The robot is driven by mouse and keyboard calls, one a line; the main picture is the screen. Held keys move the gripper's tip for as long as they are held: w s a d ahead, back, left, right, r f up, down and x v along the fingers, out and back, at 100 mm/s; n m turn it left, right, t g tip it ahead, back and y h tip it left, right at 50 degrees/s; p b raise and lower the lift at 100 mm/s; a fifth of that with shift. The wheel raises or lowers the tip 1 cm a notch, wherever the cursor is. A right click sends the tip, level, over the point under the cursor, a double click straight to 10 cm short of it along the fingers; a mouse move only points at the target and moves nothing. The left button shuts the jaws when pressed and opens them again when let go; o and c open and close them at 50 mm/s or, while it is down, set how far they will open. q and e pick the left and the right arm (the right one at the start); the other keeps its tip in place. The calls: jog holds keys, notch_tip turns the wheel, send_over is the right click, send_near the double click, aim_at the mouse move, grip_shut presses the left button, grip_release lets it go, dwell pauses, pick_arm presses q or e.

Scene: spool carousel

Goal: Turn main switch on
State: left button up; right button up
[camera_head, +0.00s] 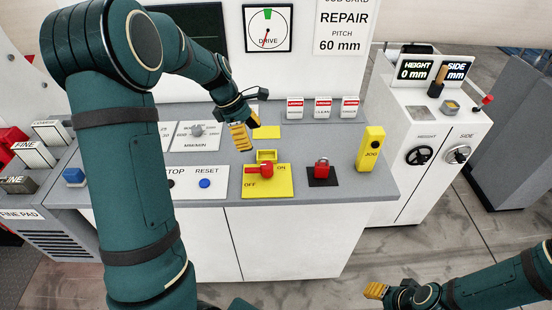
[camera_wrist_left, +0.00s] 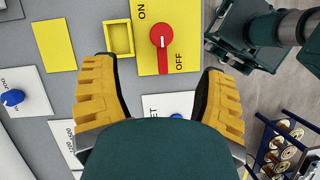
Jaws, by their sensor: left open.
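The main switch is a yellow plate (camera_head: 283,186) marked OFF and ON, with a red rotary handle (camera_head: 262,169) on the console. The handle points left, along the OFF side, in the head view. In the left wrist view the red handle (camera_wrist_left: 163,48) points down beside the OFF label. My left gripper (camera_head: 247,130) is above the console, behind and slightly left of the switch. In the left wrist view its yellow fingers are wide apart and empty (camera_wrist_left: 160,90), with the handle beyond them. My right gripper (camera_head: 376,290) is low at the front right, away from the console; its opening is unclear.
A yellow bracket (camera_head: 266,155) stands behind the switch plate. A red padlock (camera_head: 321,169) on a black plate is to its right, then a yellow JOG box (camera_head: 371,150). A blue RESET button (camera_head: 205,183) lies left. Red-topped tags (camera_head: 323,108) stand behind.

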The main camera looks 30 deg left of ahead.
aim_at(266, 165)
pick_arm(q)
jog(key=b+x, duration=0.1)
jog(key=x, duration=1.2)
jog(key=shift+f, duration=0.35)
jog(key=shift+s+d, duration=0.1)
jog(key=c, duration=1.2)
